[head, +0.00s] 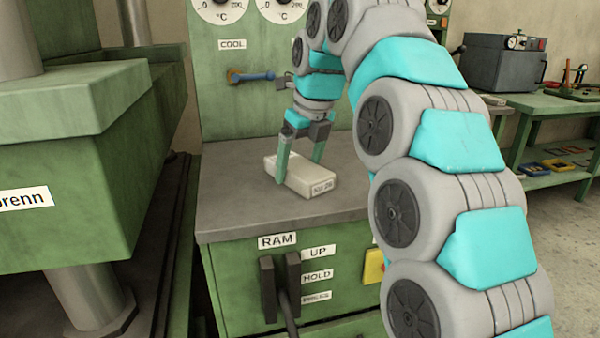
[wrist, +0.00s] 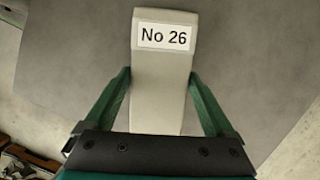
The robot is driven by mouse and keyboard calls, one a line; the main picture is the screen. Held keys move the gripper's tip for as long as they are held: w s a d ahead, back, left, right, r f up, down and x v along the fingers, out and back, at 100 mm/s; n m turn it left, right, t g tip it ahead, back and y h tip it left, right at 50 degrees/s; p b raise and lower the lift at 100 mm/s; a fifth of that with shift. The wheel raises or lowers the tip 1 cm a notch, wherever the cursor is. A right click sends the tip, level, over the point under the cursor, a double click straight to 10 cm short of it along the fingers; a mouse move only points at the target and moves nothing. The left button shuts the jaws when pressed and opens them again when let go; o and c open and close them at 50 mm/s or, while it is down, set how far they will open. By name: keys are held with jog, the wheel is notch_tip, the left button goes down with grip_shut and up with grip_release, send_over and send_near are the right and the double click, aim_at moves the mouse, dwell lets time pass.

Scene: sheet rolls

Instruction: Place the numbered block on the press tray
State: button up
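The numbered block (head: 298,174) is pale, off-white and oblong, with a white label on one end. In the wrist view the block (wrist: 160,85) runs up the middle of the picture and its label reads "No 26". It is at the grey top of a green cabinet (head: 230,190); I cannot tell whether it rests there or is slightly raised. My gripper (head: 301,170) reaches down over it, one green finger on each side. In the wrist view both fingertips (wrist: 160,75) meet the block's sides. I cannot clearly identify the press tray.
A large green press (head: 75,150) with metal columns stands at the left. A gauge panel (head: 225,90) rises behind the cabinet top. Ram levers (head: 285,290) stick out in front. The grey top is otherwise clear. A green workbench (head: 545,105) stands at the right.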

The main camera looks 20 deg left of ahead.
jog(key=c, duration=1.3)
grip_shut()
jog(key=shift+r, duration=0.15)
